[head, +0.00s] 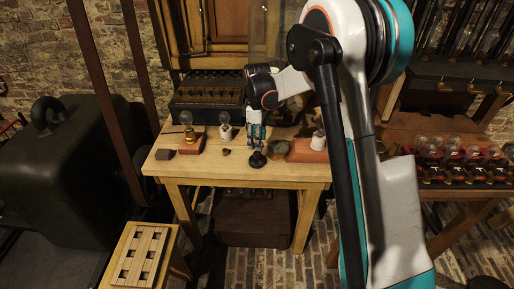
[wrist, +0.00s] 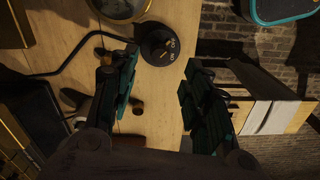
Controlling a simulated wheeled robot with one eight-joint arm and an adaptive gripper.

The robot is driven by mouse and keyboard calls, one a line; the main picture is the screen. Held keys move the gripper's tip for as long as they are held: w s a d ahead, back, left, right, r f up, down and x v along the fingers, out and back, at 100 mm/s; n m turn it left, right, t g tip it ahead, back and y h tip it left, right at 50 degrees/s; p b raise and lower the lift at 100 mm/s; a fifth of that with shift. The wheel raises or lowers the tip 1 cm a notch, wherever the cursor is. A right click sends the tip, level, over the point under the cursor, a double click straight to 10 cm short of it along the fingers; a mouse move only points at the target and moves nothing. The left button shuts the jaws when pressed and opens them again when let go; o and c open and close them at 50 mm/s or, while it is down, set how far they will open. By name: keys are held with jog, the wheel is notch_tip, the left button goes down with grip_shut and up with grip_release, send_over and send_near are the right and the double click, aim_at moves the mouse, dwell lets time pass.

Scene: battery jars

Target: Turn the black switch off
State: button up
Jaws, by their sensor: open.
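The black switch (wrist: 158,45) is a round black dial with a small orange pointer and pale lettering, at top centre of the wrist view. I cannot read its setting surely. In the head view the black switch (head: 257,160) sits near the front edge of the wooden table. My gripper (head: 257,140) points down above it, close to it; the exact gap is hard to tell. In the wrist view my gripper (wrist: 159,68) is open and empty, its teal-and-black fingers spread, with the switch just past the fingertips and between their lines.
A dark cable (wrist: 75,52) runs left from the switch.

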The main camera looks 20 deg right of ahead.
aim_at(257, 153)
notch_tip(257, 153, up, 6)
dwell(0.5)
jog(key=s+r+m+t, duration=0.3)
jog(key=s+r+m, duration=0.2)
jog(key=s+r, duration=0.95)
jog(key=s+f+m+t, duration=0.3)
jog(key=s+m, duration=0.4)
jog(key=s, duration=1.2)
jog(key=shift+s+f+t, duration=0.2)
jog(key=shift+s+t, duration=0.15)
jog(key=shift+t, duration=0.25)
